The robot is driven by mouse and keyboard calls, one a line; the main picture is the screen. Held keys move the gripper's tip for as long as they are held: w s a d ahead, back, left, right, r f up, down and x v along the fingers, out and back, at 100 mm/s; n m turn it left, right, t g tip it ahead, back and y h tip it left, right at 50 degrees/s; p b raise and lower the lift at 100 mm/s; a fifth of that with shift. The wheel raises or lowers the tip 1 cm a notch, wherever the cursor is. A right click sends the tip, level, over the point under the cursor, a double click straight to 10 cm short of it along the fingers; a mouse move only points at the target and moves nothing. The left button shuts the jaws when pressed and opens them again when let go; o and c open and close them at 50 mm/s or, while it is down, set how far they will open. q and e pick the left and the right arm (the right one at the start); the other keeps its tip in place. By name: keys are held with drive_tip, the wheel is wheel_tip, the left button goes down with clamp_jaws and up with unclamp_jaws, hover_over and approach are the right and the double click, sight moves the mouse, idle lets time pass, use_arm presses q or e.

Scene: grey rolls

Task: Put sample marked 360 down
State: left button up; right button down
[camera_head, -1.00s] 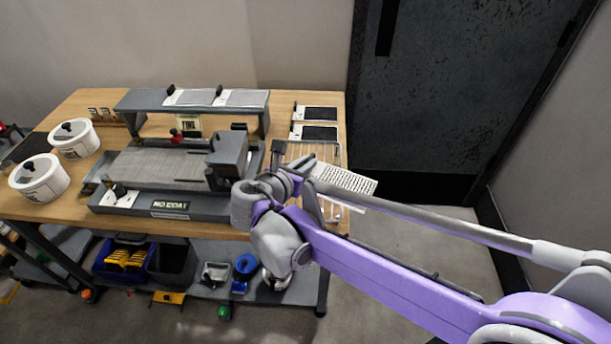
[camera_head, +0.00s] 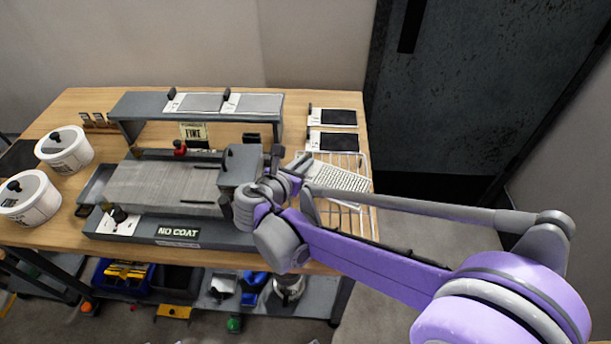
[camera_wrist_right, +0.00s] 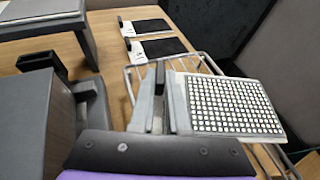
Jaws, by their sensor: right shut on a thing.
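My right gripper (camera_wrist_right: 161,100) is shut on the edge of a flat white sample card with a dotted, grid-like face (camera_wrist_right: 235,105). In the head view the card (camera_head: 338,178) sticks out to the right of the gripper (camera_head: 296,168), over the white wire rack (camera_head: 366,203) at the table's right end. The rack's wires also show around the card in the wrist view (camera_wrist_right: 205,62). I cannot tell whether the card touches the rack. No number is legible on it. My left gripper is not in view.
Two dark-faced cards (camera_head: 333,117) (camera_head: 333,142) lie behind the rack. A grey machine with a "NO COAT" sign (camera_head: 178,232) stands left of my gripper, its block (camera_head: 240,165) close by. A raised shelf (camera_head: 150,105) holds two grey cards. White tubs (camera_head: 64,149) stand far left.

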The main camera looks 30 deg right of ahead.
drive_tip(key=shift+w+f, duration=0.2)
drive_tip(key=shift+f, duration=0.55)
drive_tip(key=shift+f+b, duration=0.4)
drive_tip(key=shift+f, duration=1)
drive_tip(key=c, duration=1.3)
unclamp_jaws()
drive_tip(key=shift+f, duration=0.2)
drive_tip(key=shift+c, duration=0.2)
drive_tip(key=o, duration=0.4)
drive_tip(key=shift+o, duration=0.2)
drive_tip(key=shift+r, duration=0.25)
drive_tip(key=p+v, duration=0.1)
drive_tip(key=v, duration=1.1)
